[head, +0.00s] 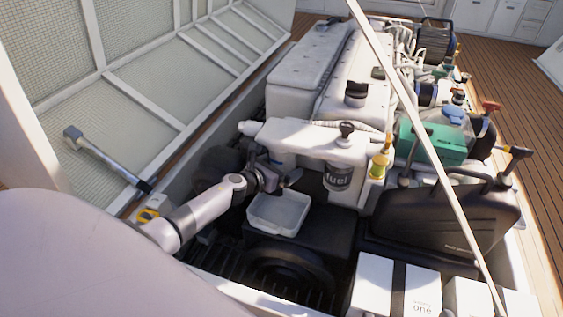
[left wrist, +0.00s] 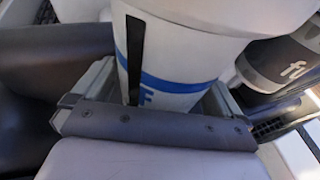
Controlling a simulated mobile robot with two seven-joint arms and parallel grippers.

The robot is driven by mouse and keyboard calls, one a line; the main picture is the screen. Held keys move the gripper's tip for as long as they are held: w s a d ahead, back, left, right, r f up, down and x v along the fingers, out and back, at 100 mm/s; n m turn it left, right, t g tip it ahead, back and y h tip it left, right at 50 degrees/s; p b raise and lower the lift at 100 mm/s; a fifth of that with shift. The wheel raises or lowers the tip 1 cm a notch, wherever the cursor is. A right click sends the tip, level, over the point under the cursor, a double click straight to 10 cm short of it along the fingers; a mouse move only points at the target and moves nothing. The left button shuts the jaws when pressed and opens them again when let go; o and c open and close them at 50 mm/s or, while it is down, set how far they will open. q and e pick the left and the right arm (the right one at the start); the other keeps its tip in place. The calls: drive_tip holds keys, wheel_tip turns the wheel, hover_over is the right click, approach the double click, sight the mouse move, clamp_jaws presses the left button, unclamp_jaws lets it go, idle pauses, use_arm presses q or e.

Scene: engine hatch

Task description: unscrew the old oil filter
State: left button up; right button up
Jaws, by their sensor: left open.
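The oil filter, a white cylinder with a blue band and a black stripe, fills the upper middle of the left wrist view (left wrist: 180,62). In the head view its small visible part (head: 283,160) hangs under the white engine housing, mostly hidden by my gripper. My left gripper (head: 277,179) is open at the filter's lower part, with a jaw on either side of it. I cannot tell whether the jaws touch it. My right gripper is in neither view.
A grey fuel filter (head: 338,178) hangs to the right; it also shows in the wrist view (left wrist: 282,58). A clear shallow tray (head: 262,224) lies below my gripper. A white strut (head: 418,130) crosses the bay. White boxes (head: 375,285) stand at the front right.

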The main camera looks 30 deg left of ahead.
use_arm(q)
drive_tip(key=shift+d+r+n+y+p, duration=0.1)
drive_tip(key=shift+d+n+y+p, duration=0.1)
drive_tip(key=shift+n+y+p, duration=0.7)
drive_tip(key=shift+a+n+y, duration=0.1)
drive_tip(key=shift+n+y, duration=0.4)
drive_tip(key=shift+y, duration=0.4)
drive_tip(key=shift+n+y+p, duration=0.3)
drive_tip(key=shift+n+y, duration=0.2)
drive_tip(key=shift+y, duration=0.1)
drive_tip(key=shift+n+g+y, duration=0.3)
drive_tip(key=shift+n+y, duration=0.5)
drive_tip(key=shift+y, duration=0.2)
drive_tip(key=shift+f+n+g+y+b, duration=0.25)
drive_tip(key=shift+n+g+y+b, duration=0.3)
drive_tip(key=shift+n+y, duration=0.65)
drive_tip(key=shift+g+y, duration=0.25)
drive_tip(key=shift+y, duration=0.15)
drive_tip(key=shift+r, duration=0.1)
